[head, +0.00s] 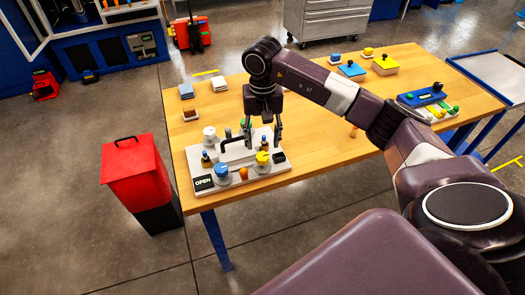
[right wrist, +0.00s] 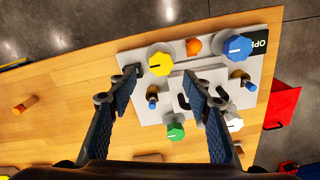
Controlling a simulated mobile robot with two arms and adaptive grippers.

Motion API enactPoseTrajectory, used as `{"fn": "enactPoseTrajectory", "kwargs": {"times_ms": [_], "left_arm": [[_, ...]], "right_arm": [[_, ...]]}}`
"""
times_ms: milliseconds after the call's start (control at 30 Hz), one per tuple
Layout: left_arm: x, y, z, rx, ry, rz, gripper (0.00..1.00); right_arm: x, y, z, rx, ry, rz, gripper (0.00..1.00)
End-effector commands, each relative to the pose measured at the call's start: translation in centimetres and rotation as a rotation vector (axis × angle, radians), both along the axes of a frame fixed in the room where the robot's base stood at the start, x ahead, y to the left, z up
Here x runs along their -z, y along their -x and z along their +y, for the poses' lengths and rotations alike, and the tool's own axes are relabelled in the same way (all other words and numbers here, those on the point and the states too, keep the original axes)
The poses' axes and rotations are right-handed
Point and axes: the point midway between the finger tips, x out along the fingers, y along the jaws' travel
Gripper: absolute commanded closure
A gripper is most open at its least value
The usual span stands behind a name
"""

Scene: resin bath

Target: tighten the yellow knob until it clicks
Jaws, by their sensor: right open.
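The yellow knob (head: 262,158) stands at the front right of a pale panel (head: 189,158) on the wooden table. It also shows in the right wrist view (right wrist: 161,62), with a dark mark line on its top. My right gripper (head: 263,142) points down over the panel, open and empty. In the right wrist view its two fingers (right wrist: 160,76) are spread, and the knob appears just past their tips, between them in the picture. I cannot tell the exact height gap. A small display (head: 204,183) on the panel reads OPEN. My left gripper is not in view.
A blue knob (head: 221,170), a white knob (head: 209,132), a green knob (right wrist: 176,131) and an orange knob (head: 244,173) share the panel. A black handle (head: 237,139) stands near the right gripper. A red bin (head: 135,170) stands left of the table. The table's middle is mostly clear.

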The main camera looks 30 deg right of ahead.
Motion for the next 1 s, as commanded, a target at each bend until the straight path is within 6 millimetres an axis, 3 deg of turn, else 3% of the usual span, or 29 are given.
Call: {"fn": "enactPoseTrajectory", "kwargs": {"times_ms": [333,700,1000], "left_arm": [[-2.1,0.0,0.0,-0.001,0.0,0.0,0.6],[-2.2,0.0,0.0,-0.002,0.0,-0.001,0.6],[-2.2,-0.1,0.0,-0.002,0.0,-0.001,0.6]], "right_arm": [[5.0,0.1,0.1,0.001,-0.004,0.003,0.55],[5.9,0.0,0.1,0.0,-0.003,-0.001,0.55],[5.9,0.0,0.1,0.001,-0.003,-0.001,0.85]]}}
